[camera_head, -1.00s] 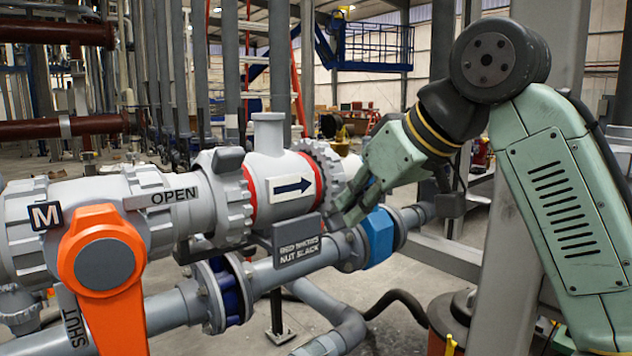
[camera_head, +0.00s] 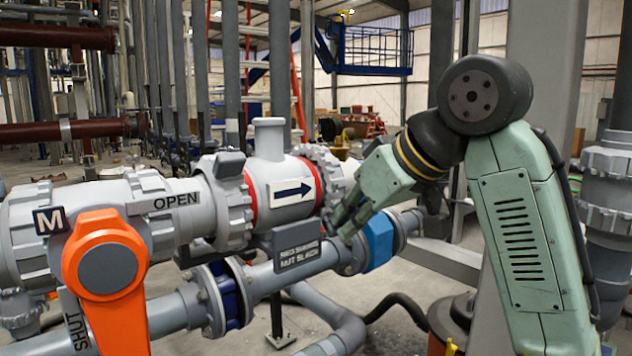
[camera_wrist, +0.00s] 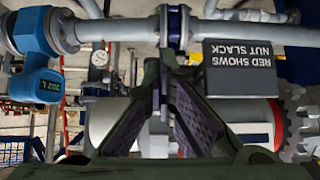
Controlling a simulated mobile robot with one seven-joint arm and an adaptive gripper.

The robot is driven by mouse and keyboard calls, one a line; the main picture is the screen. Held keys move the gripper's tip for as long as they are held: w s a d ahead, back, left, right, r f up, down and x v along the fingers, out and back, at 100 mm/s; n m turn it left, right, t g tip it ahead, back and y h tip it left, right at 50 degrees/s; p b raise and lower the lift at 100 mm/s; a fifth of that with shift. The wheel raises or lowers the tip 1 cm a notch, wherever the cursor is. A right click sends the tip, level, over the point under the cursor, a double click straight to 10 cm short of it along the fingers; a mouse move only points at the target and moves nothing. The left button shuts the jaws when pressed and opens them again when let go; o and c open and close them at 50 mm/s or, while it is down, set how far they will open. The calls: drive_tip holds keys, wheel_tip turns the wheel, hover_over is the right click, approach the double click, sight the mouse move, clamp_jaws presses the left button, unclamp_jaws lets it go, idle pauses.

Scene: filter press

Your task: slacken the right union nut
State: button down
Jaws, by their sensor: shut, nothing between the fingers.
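The right union nut (camera_head: 335,168) is a grey toothed ring at the right end of the grey valve body (camera_head: 268,165). A red band (camera_head: 318,180) shows beside it, and another red band lies by the left union nut (camera_head: 234,200). My gripper (camera_head: 338,222) is shut and empty, just in front of and below the right nut; whether it touches cannot be told. In the wrist view, which is upside down, my fingers (camera_wrist: 167,85) hide the right nut. The left nut (camera_wrist: 296,120) shows at the right there.
A sign reading "RED SHOWS NUT SLACK" (camera_head: 297,250) hangs just left of my gripper. A lower pipe with a blue meter (camera_head: 378,240) runs below. An orange handle (camera_head: 100,262) is at the left. A grey post (camera_head: 545,70) stands behind my arm.

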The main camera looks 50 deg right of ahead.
drive_tip(key=shift+w+f, duration=0.2)
drive_tip(key=shift+w, duration=0.05)
drive_tip(key=w+r+p+v, duration=0.1)
drive_tip(key=v, duration=0.7)
drive_tip(key=shift+d, duration=0.2)
idle(0.3)
